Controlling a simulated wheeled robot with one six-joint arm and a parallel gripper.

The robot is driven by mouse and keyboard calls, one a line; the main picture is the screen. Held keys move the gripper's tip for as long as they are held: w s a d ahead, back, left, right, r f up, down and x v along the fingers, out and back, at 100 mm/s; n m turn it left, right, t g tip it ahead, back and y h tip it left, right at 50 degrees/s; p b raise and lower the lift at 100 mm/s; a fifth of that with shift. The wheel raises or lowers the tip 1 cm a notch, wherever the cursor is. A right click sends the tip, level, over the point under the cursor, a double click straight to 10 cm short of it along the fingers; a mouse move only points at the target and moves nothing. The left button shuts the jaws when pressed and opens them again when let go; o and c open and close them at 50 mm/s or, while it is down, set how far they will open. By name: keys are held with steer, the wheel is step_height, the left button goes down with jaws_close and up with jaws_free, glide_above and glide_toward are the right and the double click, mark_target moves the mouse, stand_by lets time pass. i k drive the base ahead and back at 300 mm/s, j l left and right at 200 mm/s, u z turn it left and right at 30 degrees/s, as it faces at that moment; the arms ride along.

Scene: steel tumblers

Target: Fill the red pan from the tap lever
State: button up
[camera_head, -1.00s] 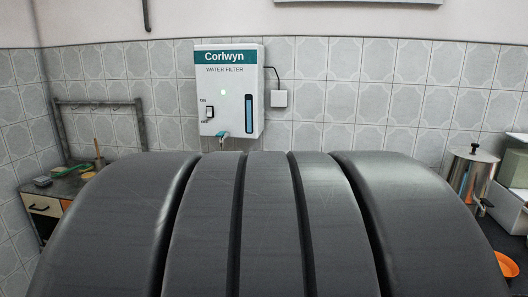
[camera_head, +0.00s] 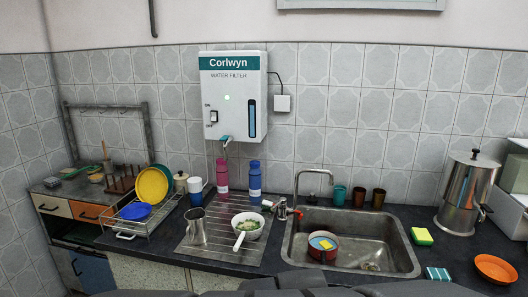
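The red pan (camera_head: 317,257) sits in the left part of the steel sink. Something blue and yellow, perhaps a sponge, lies in or over it. A steel tap (camera_head: 297,190) stands at the sink's back left edge, its spout bending right over the basin. A small red and grey fitting (camera_head: 282,209) is beside the tap's base; I cannot tell whether it is the lever. The water filter (camera_head: 232,95) on the wall has its own small tap with a blue lever (camera_head: 225,138). My gripper is out of view; only dark parts of my arm show along the bottom edge.
The steel sink (camera_head: 405,255) has cups behind it. Left of it are a white bowl (camera_head: 247,232), a steel jug (camera_head: 195,228), pink and blue bottles, and a dish rack. A yellow-green sponge (camera_head: 421,236), an orange dish (camera_head: 496,268) and a steel urn (camera_head: 466,195) stand right.

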mark_target(282, 200)
steer(key=i+j, duration=0.15)
steer(key=i, duration=0.45)
steer(key=i+j, duration=0.15)
steer(key=i, duration=0.45)
